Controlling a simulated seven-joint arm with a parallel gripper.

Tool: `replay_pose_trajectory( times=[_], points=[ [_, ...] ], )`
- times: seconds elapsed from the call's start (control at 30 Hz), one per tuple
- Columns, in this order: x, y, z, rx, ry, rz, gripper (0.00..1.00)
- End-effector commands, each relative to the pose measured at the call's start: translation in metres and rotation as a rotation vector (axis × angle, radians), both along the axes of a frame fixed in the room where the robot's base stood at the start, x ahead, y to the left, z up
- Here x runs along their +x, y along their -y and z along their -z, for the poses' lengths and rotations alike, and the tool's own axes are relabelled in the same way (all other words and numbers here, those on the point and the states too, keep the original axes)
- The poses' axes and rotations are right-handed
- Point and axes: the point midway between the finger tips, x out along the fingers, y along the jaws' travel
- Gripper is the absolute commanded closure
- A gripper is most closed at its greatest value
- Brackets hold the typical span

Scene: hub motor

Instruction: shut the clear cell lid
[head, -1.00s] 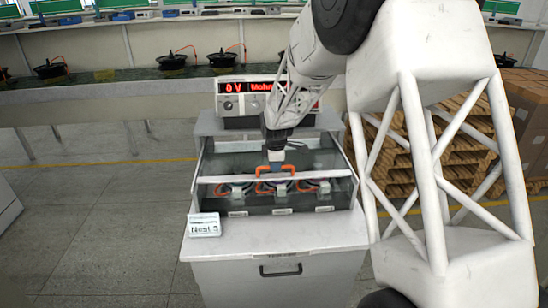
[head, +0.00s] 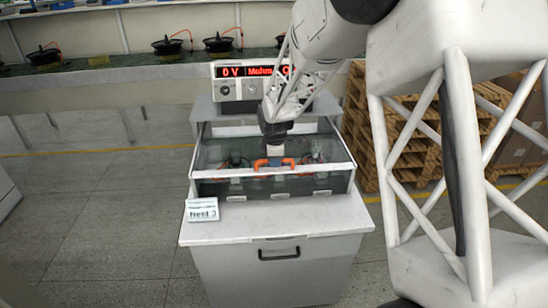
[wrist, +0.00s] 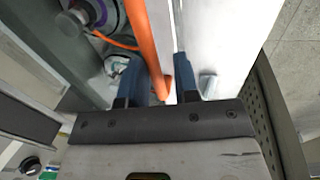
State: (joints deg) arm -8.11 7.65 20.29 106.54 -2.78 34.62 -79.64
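The clear cell lid (head: 228,176) has a pale frame and an orange handle (head: 289,162) at the middle of its front bar. The lid lies low over the clear-walled cell and looks nearly level; I cannot tell whether its front edge touches the cell. My gripper (head: 274,162) points down at the handle. In the wrist view, my blue fingers (wrist: 158,85) stand on either side of the orange handle (wrist: 147,45), with gaps visible beside it. The fingertips are partly hidden. Wires and dark parts show dimly through the lid.
A "Nest 3" sign (head: 202,210) stands on the bench at the cell's front left. A red-lit meter (head: 240,82) stands behind the cell. Wooden pallets (head: 405,135) are at right. The bench front (head: 285,222) is clear.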

Motion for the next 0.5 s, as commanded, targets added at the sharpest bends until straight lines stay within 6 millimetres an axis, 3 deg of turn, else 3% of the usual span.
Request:
replay_pose_trajectory(
  times=[0.1, 0.5],
  points=[
    [0.0002, 0.0, 0.0012, 0.0, -0.001, 0.0, 0.6],
    [0.0012, 0.0002, -0.0032, 0.0, 0.003, 0.0, 0.6]
  ],
)
